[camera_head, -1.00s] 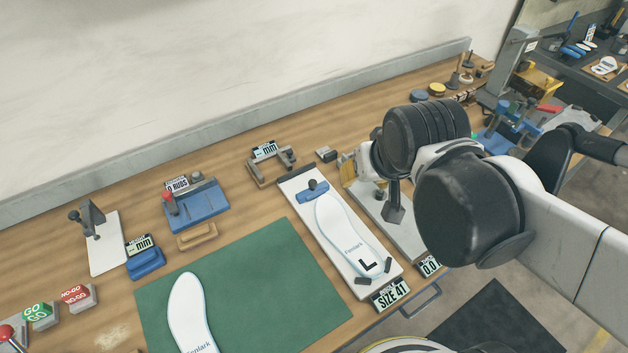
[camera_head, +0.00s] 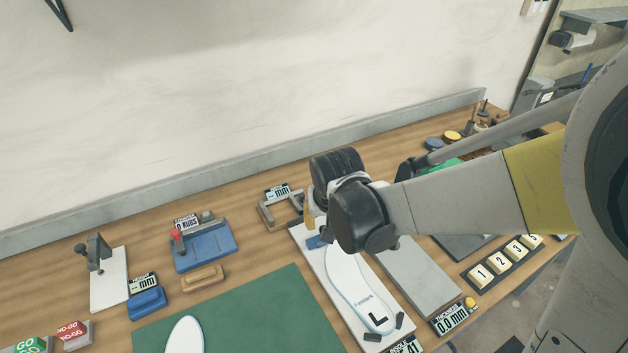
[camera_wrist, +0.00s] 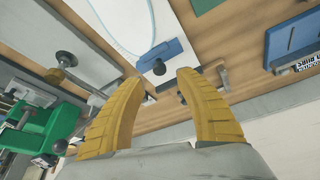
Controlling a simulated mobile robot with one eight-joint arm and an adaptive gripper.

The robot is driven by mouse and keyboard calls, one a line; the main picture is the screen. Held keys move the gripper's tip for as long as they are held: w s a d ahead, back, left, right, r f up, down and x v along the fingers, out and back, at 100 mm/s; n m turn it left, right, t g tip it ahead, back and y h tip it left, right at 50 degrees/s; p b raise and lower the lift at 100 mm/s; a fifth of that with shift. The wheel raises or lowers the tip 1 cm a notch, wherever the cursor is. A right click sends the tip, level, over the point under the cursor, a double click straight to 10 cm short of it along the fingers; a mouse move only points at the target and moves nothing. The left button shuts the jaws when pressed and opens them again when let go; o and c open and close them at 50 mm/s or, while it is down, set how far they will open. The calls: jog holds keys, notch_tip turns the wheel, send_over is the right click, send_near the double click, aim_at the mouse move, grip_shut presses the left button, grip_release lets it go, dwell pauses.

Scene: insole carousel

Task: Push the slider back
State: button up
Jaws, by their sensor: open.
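The blue slider (camera_head: 314,242) with a dark knob sits across the white sizing board (camera_head: 307,237), at the far end of a white insole (camera_head: 352,285) marked L. My gripper (camera_head: 309,214) hangs over that end and hides part of the slider. In the wrist view the slider (camera_wrist: 176,49) and its knob (camera_wrist: 158,67) show just beyond my yellow fingertips (camera_wrist: 158,80). The fingers are spread and empty, with the knob lined up between them in the picture. I cannot tell how high they are above it.
A bracket gauge with a mm display (camera_head: 277,192) stands behind, left of the slider. A grey plate (camera_head: 420,275) lies to the right, near numbered buttons (camera_head: 505,259). A blue fixture (camera_head: 205,247) and green mat (camera_head: 245,318) are at left.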

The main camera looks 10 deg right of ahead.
jog(key=b+x, duration=0.1)
jog(key=x, duration=0.4)
jog(key=shift+w+f+b, duration=0.1)
jog(key=shift+f+b, duration=0.1)
jog(key=shift+b, duration=0.15)
grip_shut()
